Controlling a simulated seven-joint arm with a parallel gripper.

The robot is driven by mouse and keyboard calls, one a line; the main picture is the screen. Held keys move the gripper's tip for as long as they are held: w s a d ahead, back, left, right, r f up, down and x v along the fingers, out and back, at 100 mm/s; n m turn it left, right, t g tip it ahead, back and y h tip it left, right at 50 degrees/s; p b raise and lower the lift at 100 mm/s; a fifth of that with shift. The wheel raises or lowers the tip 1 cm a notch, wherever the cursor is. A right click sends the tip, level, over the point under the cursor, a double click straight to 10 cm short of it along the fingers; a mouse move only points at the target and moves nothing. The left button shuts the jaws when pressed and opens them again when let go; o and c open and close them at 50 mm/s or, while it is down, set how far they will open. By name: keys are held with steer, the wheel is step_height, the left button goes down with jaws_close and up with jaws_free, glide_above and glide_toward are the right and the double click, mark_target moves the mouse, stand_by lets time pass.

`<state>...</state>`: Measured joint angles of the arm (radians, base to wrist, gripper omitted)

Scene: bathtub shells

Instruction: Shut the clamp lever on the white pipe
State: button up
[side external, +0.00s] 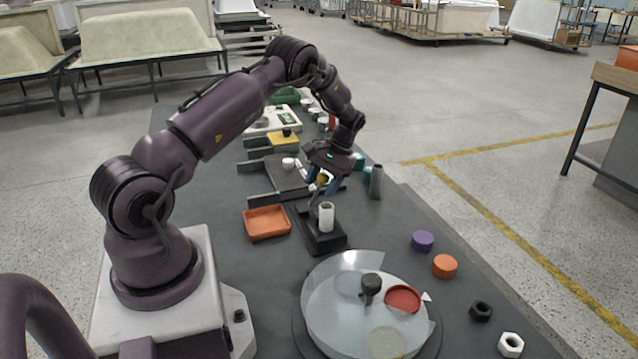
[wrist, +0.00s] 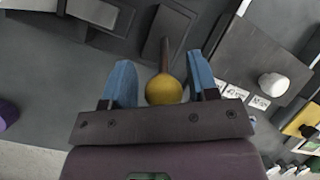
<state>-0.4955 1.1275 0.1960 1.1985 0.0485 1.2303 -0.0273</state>
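The white pipe (side external: 326,216) stands upright on a black clamp base (side external: 322,243) on the dark table. The clamp lever (wrist: 168,53) is a brown bar ending in a round yellow knob (wrist: 164,89); the knob also shows small in the side view (side external: 322,179), just above and behind the pipe. My gripper (wrist: 162,82) is open, its two blue fingers on either side of the knob with a narrow gap to each. In the side view my gripper (side external: 322,187) points down by the base. The pipe cannot be made out in the wrist view.
An orange tray (side external: 267,223) lies left of the base. A grey cylinder (side external: 376,181) stands right of my gripper. A round turntable with a clear cover (side external: 330,310) is in front. Purple (side external: 422,241) and orange (side external: 445,266) caps and two nuts lie to the right.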

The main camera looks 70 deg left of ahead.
steer(key=shift+s+a, duration=0.15)
steer(key=shift+s, duration=0.05)
steer(key=shift+r, duration=0.1)
steer(key=v, duration=1.2)
steer(key=shift+w+r, duration=0.25)
steer(key=shift+w, duration=0.05)
